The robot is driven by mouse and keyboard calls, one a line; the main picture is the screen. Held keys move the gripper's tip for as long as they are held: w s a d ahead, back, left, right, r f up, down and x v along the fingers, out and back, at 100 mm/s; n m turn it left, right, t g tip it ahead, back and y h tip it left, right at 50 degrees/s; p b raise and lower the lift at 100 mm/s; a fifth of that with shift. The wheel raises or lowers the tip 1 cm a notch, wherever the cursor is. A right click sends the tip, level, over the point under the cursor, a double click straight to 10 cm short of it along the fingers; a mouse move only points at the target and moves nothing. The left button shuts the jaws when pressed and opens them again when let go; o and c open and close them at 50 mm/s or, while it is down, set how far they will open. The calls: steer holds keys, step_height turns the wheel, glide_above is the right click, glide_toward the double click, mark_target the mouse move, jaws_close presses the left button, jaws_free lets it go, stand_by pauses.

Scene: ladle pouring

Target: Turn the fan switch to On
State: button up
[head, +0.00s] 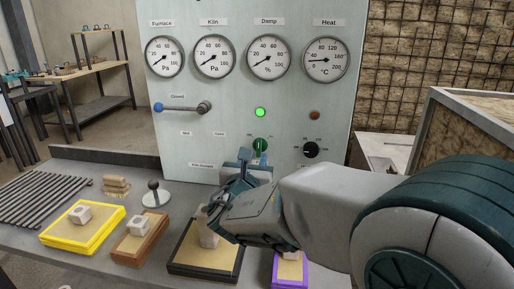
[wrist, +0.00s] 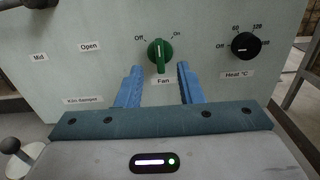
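The green fan switch (wrist: 160,54) is a round knob with a raised grip on the pale panel, above the "Fan" label. "Off" is at its upper left and "On" at its upper right. Its grip looks nearly upright; I cannot tell exactly which mark it points to. In the head view the switch (head: 260,145) is partly behind my fingers. My gripper (wrist: 160,67) is open, with one blue finger on either side below the switch. Nothing is between the fingers, and they seem apart from the knob. It also shows in the head view (head: 254,156).
A black heat knob (wrist: 245,44) is right of the switch. A lever (head: 183,107) sits to the left. A green lamp (head: 260,112) is lit above the switch. Trays, including a yellow one (head: 60,243), and a ball-topped stand (head: 155,195) are on the bench below.

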mark_target(259, 144)
steer(key=w, duration=0.2)
steer(key=w+d, duration=0.1)
steer(key=w, duration=0.4)
steer(key=shift+w+d, duration=0.2)
steer(key=shift+w, duration=0.15)
jaws_close()
